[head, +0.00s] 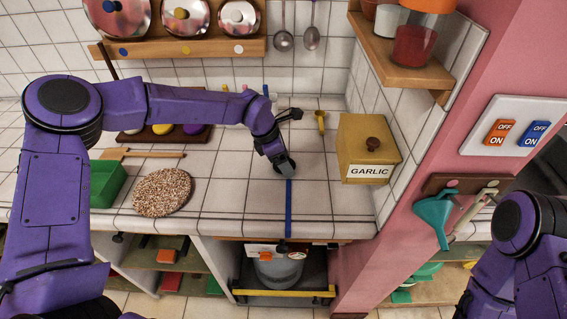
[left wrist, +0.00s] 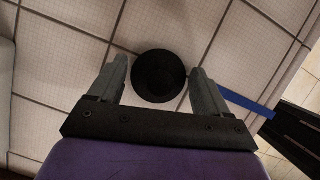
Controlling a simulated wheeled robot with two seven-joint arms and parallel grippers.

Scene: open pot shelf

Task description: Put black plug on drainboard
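The black plug (left wrist: 159,77) shows in the left wrist view as a dark round disc on the white tiled counter, between my left gripper's (left wrist: 160,80) fingers. The fingers are open, with a gap on each side of the disc. Whether they are lowered around it or still above it is hard to tell. In the head view my left gripper (head: 285,168) points down at the counter, near the upper end of a blue strip. My right arm is at the lower right, but its gripper is out of view. I cannot identify a drainboard in either view.
A wooden GARLIC box (head: 367,150) stands to the right of my left gripper. A round speckled mat (head: 162,192) and a green bin (head: 106,182) lie to the left. The blue strip (head: 288,208) runs to the counter's front edge. A shelf (head: 395,65) overhangs the right side.

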